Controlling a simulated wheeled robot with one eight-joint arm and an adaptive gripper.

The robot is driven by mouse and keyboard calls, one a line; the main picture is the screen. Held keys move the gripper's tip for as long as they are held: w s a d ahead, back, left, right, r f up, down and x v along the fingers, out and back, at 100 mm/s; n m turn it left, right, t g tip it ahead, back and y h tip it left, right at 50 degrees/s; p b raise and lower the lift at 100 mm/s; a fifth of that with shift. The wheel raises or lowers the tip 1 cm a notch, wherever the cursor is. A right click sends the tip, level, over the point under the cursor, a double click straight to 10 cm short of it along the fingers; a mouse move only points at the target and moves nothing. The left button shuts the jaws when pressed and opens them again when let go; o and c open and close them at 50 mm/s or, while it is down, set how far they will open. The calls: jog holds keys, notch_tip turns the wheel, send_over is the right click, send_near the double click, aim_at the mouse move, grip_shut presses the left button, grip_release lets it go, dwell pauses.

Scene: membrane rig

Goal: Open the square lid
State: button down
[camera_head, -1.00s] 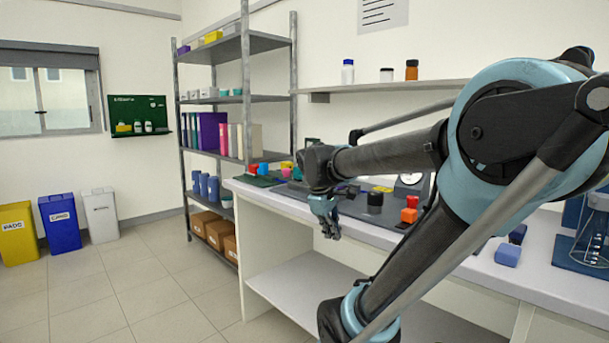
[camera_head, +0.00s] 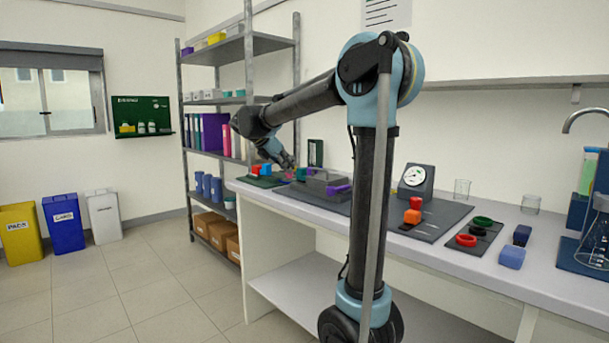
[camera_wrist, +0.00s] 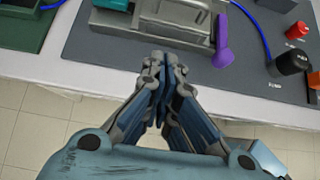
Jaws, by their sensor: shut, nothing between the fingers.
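A grey metal rig body (camera_wrist: 150,28) with a flat, roughly square top lies on a dark mat at the top of the wrist view; its far part is cut off. I cannot tell whether its lid is raised. A purple lever (camera_wrist: 222,42) stands at its right side. In the head view the rig (camera_head: 322,182) sits on the bench, partly behind my arm, with the purple part (camera_head: 338,189) at its right. My gripper (camera_wrist: 166,58) is shut and empty, just in front of the rig's near edge, apart from it. In the head view my gripper (camera_head: 288,161) hangs above the bench's left part.
A black cylinder (camera_wrist: 291,61) and a red knob (camera_wrist: 298,30) stand right of the lever, with a blue cable near. A green tray (camera_wrist: 28,22) lies left. The bench's front edge is below my gripper.

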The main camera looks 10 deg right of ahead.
aim_at(314, 178)
jog(key=x, duration=1)
jog(key=shift+w+d+r, duration=0.55)
jog(key=shift+d+r, duration=0.2)
jog(key=shift+d, duration=0.05)
jog(key=shift+w+d+r, duration=0.4)
jog(key=shift+d, duration=0.1)
jog(key=shift+r, duration=0.15)
